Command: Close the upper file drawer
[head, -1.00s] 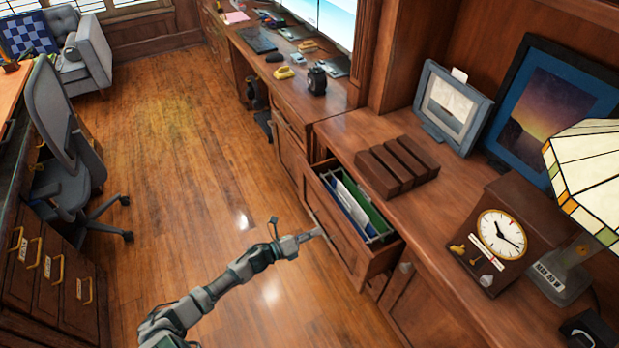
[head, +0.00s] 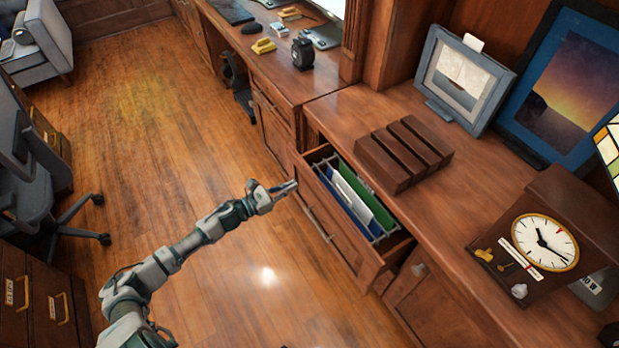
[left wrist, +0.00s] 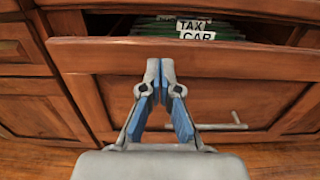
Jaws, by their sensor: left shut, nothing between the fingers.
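The upper file drawer (head: 341,229) is pulled out of the wooden cabinet, with green, white and blue hanging folders (head: 352,200) inside. Its front (left wrist: 215,85) fills the middle of the left wrist view, where folder labels reading "TAX" and "CAR" show behind its top edge. A bar handle (left wrist: 220,127) is on the front, low and right of centre. My left gripper (head: 290,187) is shut and empty at the far end of the drawer front, near its top edge. The left wrist view shows its fingertips (left wrist: 160,70) together before the front; contact cannot be told. My right gripper is out of view.
The counter above holds a dark slotted block (head: 403,154), a clock (head: 544,241) and picture frames (head: 463,80). A cabinet door (head: 430,300) is beside the drawer. An office chair (head: 40,170) stands at left. The wooden floor between is clear.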

